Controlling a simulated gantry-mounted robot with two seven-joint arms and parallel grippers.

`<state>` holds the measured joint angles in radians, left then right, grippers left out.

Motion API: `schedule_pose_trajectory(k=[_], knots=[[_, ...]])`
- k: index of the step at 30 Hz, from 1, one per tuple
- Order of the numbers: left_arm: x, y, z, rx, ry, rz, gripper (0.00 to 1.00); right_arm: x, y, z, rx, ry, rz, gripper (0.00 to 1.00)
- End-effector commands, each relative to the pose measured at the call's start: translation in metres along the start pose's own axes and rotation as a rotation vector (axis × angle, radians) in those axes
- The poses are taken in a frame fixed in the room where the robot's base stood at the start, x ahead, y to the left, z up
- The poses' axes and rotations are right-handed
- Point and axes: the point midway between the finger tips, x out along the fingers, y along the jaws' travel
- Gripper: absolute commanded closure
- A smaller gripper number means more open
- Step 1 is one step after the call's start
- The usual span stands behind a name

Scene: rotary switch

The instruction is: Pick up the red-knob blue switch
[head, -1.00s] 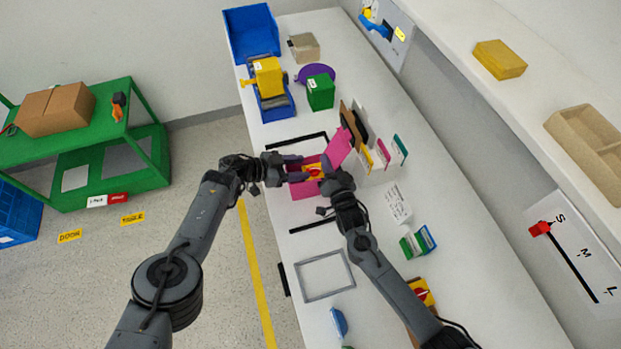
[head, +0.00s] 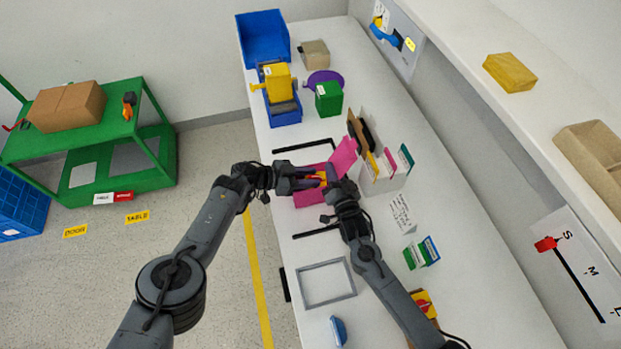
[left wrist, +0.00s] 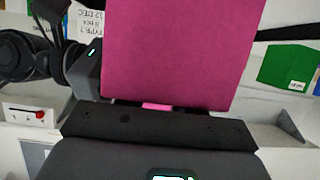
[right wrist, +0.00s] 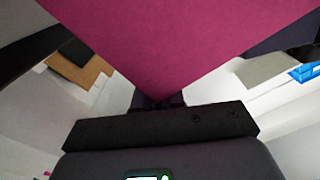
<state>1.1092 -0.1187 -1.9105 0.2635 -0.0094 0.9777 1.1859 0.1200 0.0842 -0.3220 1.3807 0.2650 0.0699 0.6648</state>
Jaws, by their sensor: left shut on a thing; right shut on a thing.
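A pink box (head: 308,200) with a raised pink flap (head: 343,155) sits at the middle of the bench, with red and yellow items showing inside. My left gripper (head: 302,180) is shut on its left part and my right gripper (head: 332,175) on its right part. Pink panels fill the left wrist view (left wrist: 180,50) and the right wrist view (right wrist: 180,40). No blue switch with a red knob is clear. A small blue object (head: 339,329) lies near the front; its details are too small to tell. A yellow box with a red knob (head: 424,303) stands beside my right arm.
Upright cards in a white holder (head: 383,175) stand just right of the pink box. Farther back are a green box (head: 328,98), a yellow and blue machine (head: 279,90) and a blue bin (head: 263,37). A grey frame (head: 325,284) lies nearer. The right-hand bench strip is mostly clear.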

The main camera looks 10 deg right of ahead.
Motion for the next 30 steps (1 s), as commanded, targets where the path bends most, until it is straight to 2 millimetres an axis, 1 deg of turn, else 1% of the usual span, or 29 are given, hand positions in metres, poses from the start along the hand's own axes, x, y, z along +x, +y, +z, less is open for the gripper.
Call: schedule_pose_trajectory(k=[1,8,9,11,14,19,24,30], knots=[[-0.001,-0.001,-0.002,0.001,0.002,0.000,1.00,-0.002,0.004,0.005,-0.003,-0.011,0.008,1.00],[-0.005,-0.001,-0.012,0.002,0.002,0.001,1.00,-0.002,0.005,0.005,-0.004,-0.011,0.009,1.00],[-0.015,-0.002,-0.005,-0.002,0.000,-0.002,1.00,-0.002,0.005,0.005,-0.004,-0.011,0.009,1.00],[-0.024,-0.002,-0.002,-0.002,0.001,-0.001,1.00,-0.002,0.005,0.005,-0.004,-0.011,0.009,1.00],[-0.043,-0.002,0.006,-0.001,0.001,-0.003,1.00,-0.002,0.005,0.005,-0.004,-0.012,0.009,1.00],[-0.054,-0.002,-0.022,0.004,0.003,-0.001,1.00,-0.002,0.006,0.005,-0.005,-0.011,0.012,1.00],[-0.070,-0.003,-0.059,0.005,0.003,-0.003,1.00,-0.002,0.007,0.005,-0.005,-0.011,0.013,1.00],[-0.084,-0.003,-0.094,0.003,0.001,-0.004,1.00,-0.002,0.007,0.005,-0.005,-0.011,0.013,1.00]])
